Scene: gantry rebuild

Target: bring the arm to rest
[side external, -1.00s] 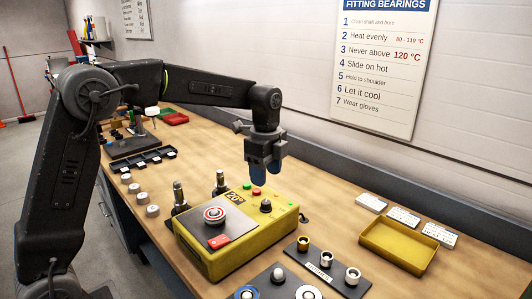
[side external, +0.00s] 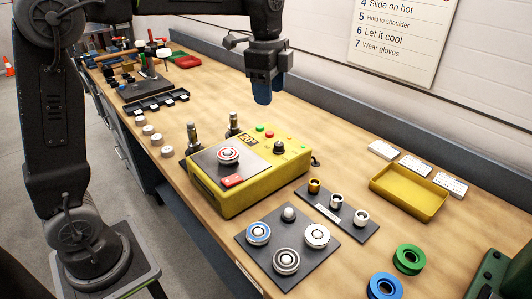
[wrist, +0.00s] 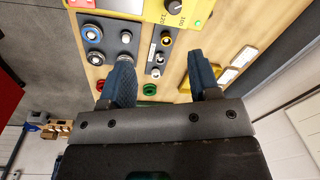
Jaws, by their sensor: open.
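My gripper (side external: 269,92) hangs with its blue fingers pointing down, behind and above the yellow heater box (side external: 238,195) in the side view. It is apart from the box and the bench. In the wrist view its two blue fingers (wrist: 160,62) are spread with nothing held between them. The yellow box also shows at the top edge of the wrist view (wrist: 196,10), with its dial. The upper arm links are cut off by the top of the side view.
A dark plate with bearings (side external: 266,238), a plate with sleeves (side external: 325,224), a yellow tray (side external: 410,206) and white cards (side external: 415,166) lie on the bench (side external: 350,135). A green ring (side external: 408,259) and a blue ring (side external: 384,287) lie at front right. A wall poster (side external: 405,35) is behind.

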